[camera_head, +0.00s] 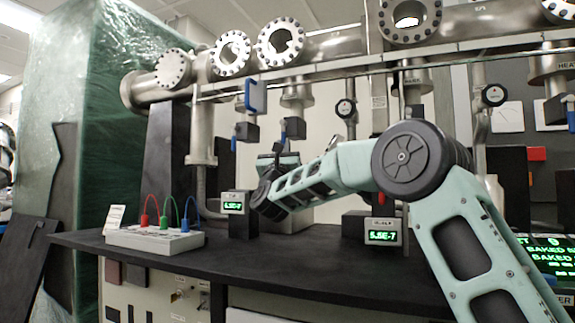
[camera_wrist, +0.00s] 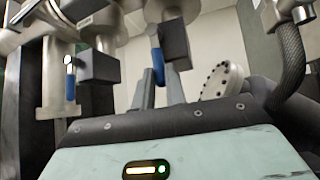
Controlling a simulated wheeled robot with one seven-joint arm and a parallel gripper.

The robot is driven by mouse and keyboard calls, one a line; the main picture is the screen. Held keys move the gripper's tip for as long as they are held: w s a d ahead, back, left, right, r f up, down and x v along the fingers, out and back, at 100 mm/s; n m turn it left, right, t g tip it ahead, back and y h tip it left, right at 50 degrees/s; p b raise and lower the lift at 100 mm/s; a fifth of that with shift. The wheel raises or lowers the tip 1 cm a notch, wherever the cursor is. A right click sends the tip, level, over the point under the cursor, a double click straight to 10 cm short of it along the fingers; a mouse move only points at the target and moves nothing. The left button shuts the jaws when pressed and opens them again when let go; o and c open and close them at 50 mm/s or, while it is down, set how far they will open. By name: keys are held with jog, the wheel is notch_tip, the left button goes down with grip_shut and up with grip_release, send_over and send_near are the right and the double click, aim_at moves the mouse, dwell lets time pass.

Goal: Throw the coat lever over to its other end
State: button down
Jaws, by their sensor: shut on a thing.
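A blue lever (camera_head: 283,131) hangs beside a dark valve block (camera_head: 295,127) under the pipe, left of centre. I cannot read a label that names it as the coat lever. My gripper (camera_head: 281,143) is at this lever, coming from below, and is partly hidden by my own wrist. In the wrist view the blue lever (camera_wrist: 158,66) stands between the two grey fingers of my gripper (camera_wrist: 160,80), which are shut on it. The dark valve block (camera_wrist: 174,42) is just right of it. The lever's lower end is hidden.
A black bench (camera_head: 290,262) carries a box with coloured cables (camera_head: 155,238) and green-lit gauges (camera_head: 232,206) (camera_head: 383,236). Flanged pipes (camera_head: 335,45) run overhead.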

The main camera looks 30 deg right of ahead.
jog(key=m+g+h, duration=0.1)
jog(key=m+h+b, duration=0.1)
jog(key=w+m+g+h+b, duration=0.1)
jog(key=m, duration=0.1)
jog(key=shift+a+f+g, duration=0.15)
jog(key=shift+a+g, duration=0.15)
jog(key=shift+a, duration=0.05)
jog(key=shift+a+r, duration=0.1)
jog(key=shift+r, duration=0.1)
jog(key=c, duration=1.4)
grip_release()
jog(key=shift+w+a, duration=0.1)
jog(key=shift+c, duration=0.2)
jog(key=shift+f, duration=0.1)
jog(key=v, duration=1.2)
jog(key=shift+w, duration=0.1)
